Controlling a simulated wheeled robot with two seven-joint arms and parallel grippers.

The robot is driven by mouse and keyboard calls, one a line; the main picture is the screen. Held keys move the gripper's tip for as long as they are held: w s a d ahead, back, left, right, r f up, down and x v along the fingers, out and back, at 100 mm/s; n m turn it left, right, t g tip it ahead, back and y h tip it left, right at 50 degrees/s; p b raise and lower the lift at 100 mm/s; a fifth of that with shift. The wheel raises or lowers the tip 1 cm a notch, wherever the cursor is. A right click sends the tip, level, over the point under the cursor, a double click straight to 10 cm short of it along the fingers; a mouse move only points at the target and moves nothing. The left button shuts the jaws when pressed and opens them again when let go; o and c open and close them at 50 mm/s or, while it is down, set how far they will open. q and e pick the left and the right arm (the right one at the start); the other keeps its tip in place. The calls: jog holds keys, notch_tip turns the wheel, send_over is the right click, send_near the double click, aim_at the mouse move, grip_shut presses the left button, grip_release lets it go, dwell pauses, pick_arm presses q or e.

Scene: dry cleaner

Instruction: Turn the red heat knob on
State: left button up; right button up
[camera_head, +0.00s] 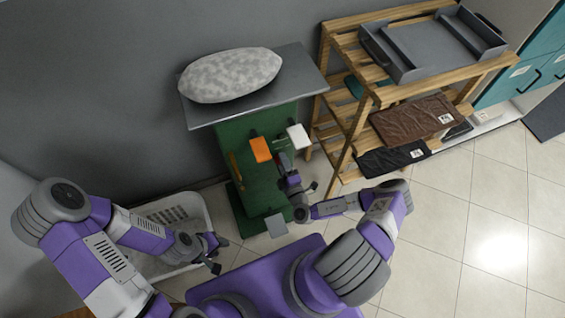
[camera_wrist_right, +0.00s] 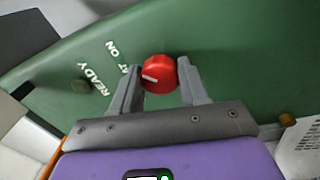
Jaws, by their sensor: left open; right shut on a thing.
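The red heat knob (camera_wrist_right: 159,75) is on the green panel of the press (camera_wrist_right: 215,40) in the right wrist view. A pale pointer mark on it points to the left, near white lettering that includes "ON" and "READY". My right gripper (camera_wrist_right: 160,85) has one finger on each side of the knob and is shut on it. In the head view my right gripper (camera_head: 290,183) is at the front of the green press (camera_head: 235,135), and it hides the knob. My left gripper (camera_head: 217,254) is open and empty, low beside the white basket.
A grey padded board (camera_head: 230,75) lies on the press's metal top. A white basket (camera_head: 203,213) stands left. A wooden rack (camera_head: 340,130) with folded clothes stands right. Tiled floor is clear at lower right.

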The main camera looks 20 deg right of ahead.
jog(key=o, duration=1.1)
jog(key=shift+c, duration=0.2)
jog(key=s+p, duration=0.1)
jog(key=s, duration=0.6)
jog(key=shift+s+a+f, duration=0.15)
jog(key=shift+s+a, duration=0.1)
